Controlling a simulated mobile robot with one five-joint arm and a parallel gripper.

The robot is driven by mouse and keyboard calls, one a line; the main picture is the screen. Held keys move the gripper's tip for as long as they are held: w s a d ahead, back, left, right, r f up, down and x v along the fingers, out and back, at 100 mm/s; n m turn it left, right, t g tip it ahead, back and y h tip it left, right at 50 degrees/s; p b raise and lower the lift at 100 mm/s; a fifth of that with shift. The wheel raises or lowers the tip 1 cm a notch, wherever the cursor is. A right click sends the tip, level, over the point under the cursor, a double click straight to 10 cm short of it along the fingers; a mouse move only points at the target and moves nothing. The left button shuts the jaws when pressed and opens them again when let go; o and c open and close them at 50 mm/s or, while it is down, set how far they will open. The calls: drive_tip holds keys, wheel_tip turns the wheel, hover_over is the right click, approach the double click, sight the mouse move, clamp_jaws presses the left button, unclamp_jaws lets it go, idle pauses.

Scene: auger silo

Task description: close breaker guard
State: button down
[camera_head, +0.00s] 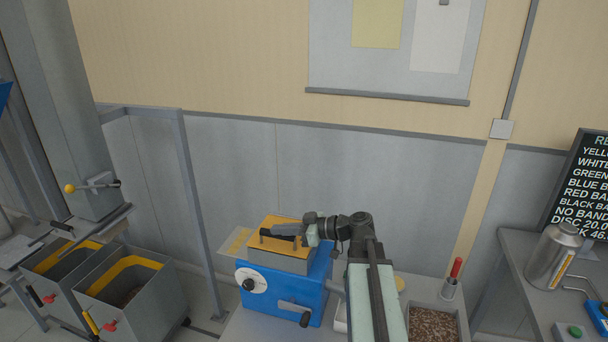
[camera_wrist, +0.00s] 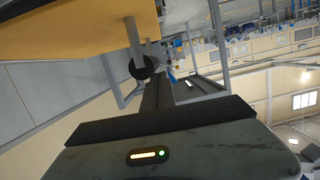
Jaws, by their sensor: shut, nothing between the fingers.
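The breaker is a blue machine (camera_head: 307,290) with a white dial and a grey side handle. A yellow-orange plate (camera_head: 297,248), which looks like its guard, lies over its grey upper box; whether it is fully closed I cannot tell. In the wrist view the yellow plate (camera_wrist: 70,32) fills the upper left, with a grey post and dark round end (camera_wrist: 141,66) beside it. My gripper (camera_head: 268,233) is over the plate, pointing left, shut and empty. It also shows in the wrist view (camera_wrist: 156,88), close to the post. Whether it touches is unclear.
A tray of grain (camera_head: 433,325) and a red-handled tool (camera_head: 454,273) are right of my arm. A metal canister (camera_head: 553,258) stands on the right bench.

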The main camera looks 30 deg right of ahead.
drive_tip(key=shift+s+f+b, duration=0.15)
drive_tip(key=shift+f+b, duration=0.15)
drive_tip(key=shift+f, duration=0.25)
drive_tip(key=shift+d+r, duration=0.1)
drive_tip(key=shift+r, duration=0.15)
drive_tip(key=s+d+r+p, duration=0.6)
drive_tip(key=s, duration=0.1)
drive_tip(key=shift+s, duration=0.3)
drive_tip(key=shift+d, duration=0.1)
